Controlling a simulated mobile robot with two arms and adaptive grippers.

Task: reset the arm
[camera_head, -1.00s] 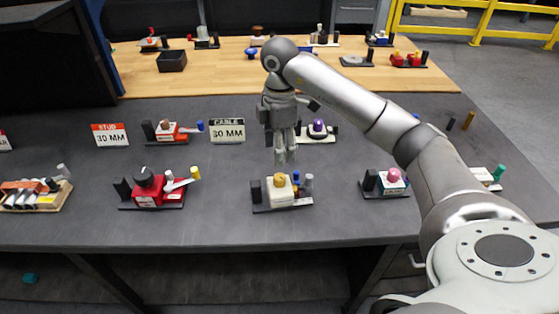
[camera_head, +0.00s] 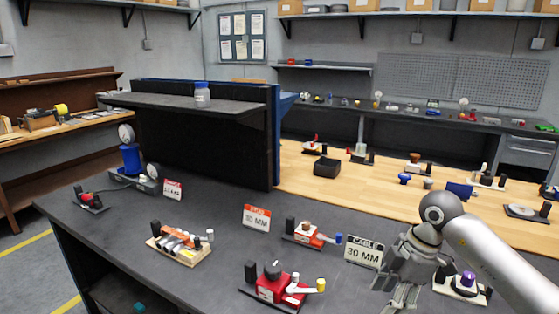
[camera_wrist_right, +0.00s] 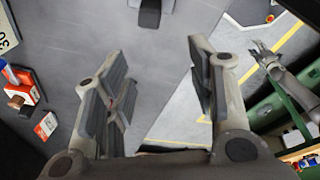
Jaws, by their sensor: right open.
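My right arm (camera_head: 497,252) comes in from the right in the head view. Its gripper (camera_head: 399,296) hangs over the dark bench, pointing down, between the 30 mm cable sign and the purple-knobbed unit. In the right wrist view the gripper (camera_wrist_right: 158,75) is open, with nothing between its fingers. Another arm, apparently my left, shows at the right of that view; its gripper (camera_wrist_right: 262,52) is too small to read. A red valve unit (camera_head: 268,290) with a black knob and a white, yellow-tipped lever (camera_head: 305,288) stands at the bench's front, left of my right gripper.
The dark bench (camera_head: 190,285) also holds a red unit with a blue tip (camera_head: 309,234), a cable sign (camera_head: 363,252), a stub sign (camera_head: 256,218) and a wooden tray of cylinders (camera_head: 180,244). A raised dark shelf (camera_head: 180,107) stands behind them. A wooden worktop (camera_head: 340,198) lies beyond.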

